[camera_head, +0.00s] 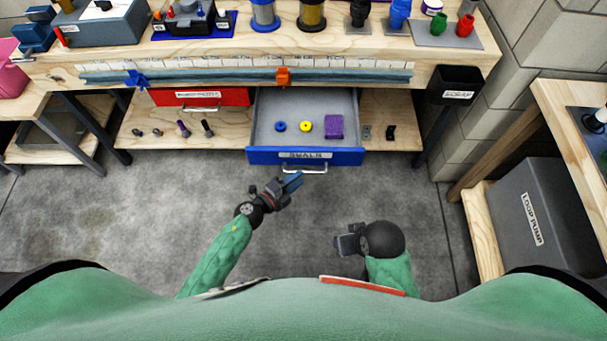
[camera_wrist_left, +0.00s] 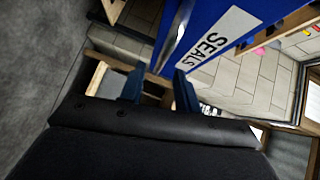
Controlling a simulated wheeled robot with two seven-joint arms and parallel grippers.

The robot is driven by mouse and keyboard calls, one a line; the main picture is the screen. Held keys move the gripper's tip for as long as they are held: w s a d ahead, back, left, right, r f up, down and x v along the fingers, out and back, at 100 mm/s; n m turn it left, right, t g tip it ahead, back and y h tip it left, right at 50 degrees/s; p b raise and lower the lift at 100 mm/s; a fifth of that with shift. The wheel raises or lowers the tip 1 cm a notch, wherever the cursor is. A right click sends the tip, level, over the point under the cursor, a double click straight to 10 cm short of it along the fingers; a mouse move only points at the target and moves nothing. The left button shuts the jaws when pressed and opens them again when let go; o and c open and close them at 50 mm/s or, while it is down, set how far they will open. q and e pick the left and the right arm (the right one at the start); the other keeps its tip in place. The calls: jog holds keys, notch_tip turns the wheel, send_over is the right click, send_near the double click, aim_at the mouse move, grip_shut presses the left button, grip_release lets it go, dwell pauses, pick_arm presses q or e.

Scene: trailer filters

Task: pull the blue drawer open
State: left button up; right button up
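The blue drawer (camera_head: 255,155) stands pulled out from under the workbench, its inside showing. Its front carries a SEALS label and a pale metal handle (camera_head: 304,171). The blue front also fills the upper part of the left wrist view (camera_wrist_left: 208,14). My left gripper (camera_head: 293,182) is just below and left of the handle in the head view. In the left wrist view its two blue fingers (camera_wrist_left: 158,88) stand apart with nothing seen between them. My right gripper (camera_head: 345,243) is low over the floor, away from the drawer; its finger gap is unclear.
The drawer holds a blue ring (camera_head: 280,126), a yellow ring (camera_head: 306,126) and a purple block (camera_head: 334,126). A red drawer (camera_head: 205,97) is beside it on the left. A black bin (camera_head: 455,85) hangs at the right. The floor (camera_head: 150,200) in front is clear.

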pick_arm(q)
jog(key=shift+v, duration=1.45)
pick_arm(e)
jog(key=shift+w+a+f, duration=0.1)
jog(key=shift+a+f, duration=0.15)
jog(key=shift+a, duration=0.05)
pick_arm(q)
jog(key=shift+w+r, duration=0.1)
